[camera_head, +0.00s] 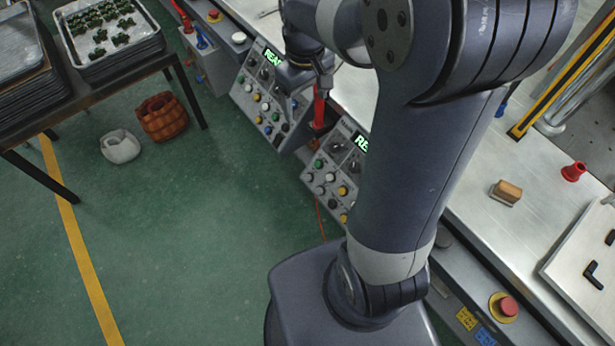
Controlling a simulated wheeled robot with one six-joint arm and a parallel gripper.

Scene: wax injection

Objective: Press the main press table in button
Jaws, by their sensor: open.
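Two grey control panels with several coloured buttons stand along the bench front. The left panel (246,91) shows a green lit display starting "REA". The right panel (318,168) has a similar display (361,142), partly hidden by my arm. The button labels are too small to read, so I cannot tell which one is the main press table in button. My gripper (322,84) is small and partly hidden by my own wrist, over the right side of the left panel. It is open and I see nothing held. I cannot tell whether it touches the panel.
A red-handled tool (319,108) hangs between the panels. A red stop button (507,306) sits on the front right ledge. A brown-topped block (506,193) lies on the pale bench. A tray rack (107,38) and two baskets (163,116) stand left.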

